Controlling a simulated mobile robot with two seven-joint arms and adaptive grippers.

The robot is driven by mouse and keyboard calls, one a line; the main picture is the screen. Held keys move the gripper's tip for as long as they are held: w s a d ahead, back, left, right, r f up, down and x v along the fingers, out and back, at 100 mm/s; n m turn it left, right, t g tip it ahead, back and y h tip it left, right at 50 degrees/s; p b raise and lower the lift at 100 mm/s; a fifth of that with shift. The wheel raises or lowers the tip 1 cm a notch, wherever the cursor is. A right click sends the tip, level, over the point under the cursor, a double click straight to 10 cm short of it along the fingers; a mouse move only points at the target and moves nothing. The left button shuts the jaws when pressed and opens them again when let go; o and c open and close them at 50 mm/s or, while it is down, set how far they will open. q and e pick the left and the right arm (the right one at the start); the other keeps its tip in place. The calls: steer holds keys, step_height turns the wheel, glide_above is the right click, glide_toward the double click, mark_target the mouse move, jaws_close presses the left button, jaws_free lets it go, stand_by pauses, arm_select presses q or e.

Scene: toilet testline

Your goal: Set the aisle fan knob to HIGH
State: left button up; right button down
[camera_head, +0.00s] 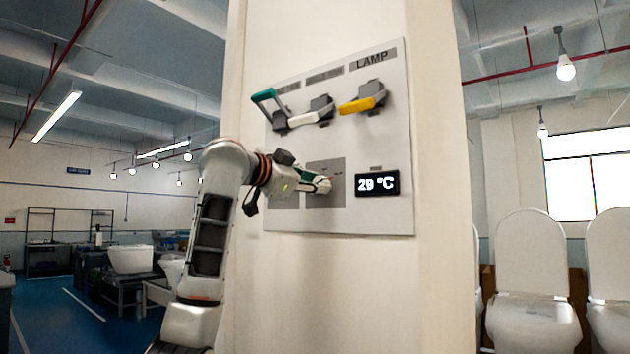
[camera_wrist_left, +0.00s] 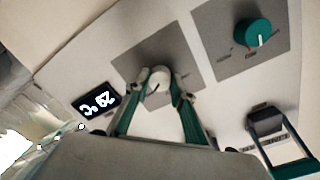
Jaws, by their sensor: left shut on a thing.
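My left gripper (camera_head: 322,184) reaches the lower middle of the wall panel (camera_head: 392,125) in the head view. In the left wrist view its two green-and-grey fingers are shut on a round white knob (camera_wrist_left: 159,77), one finger on each side. The knob sits on a grey square plate (camera_wrist_left: 130,66) and has a dark pointer line on its face. The small marks around it are too blurred to read, or are covered by the fingers. In the head view the gripper mostly hides this knob. My right gripper is not in view.
A green knob (camera_wrist_left: 253,33) on another grey plate is beside the white one. A display (camera_head: 377,184) reads 29 °C. Above are green (camera_head: 264,95), white (camera_head: 308,117) and yellow (camera_head: 357,105) lever handles, the yellow under a LAMP label. White toilets (camera_head: 533,290) stand at right.

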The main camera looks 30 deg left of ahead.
arm_select(q)
steer(key=shift+m, duration=0.4)
steer(key=o, duration=1.1)
steer(key=shift+s, duration=0.15)
steer(key=s+a, duration=0.1)
steer(key=s, duration=1)
steer(key=shift+s+r, duration=0.2)
steer(key=shift+s, duration=0.15)
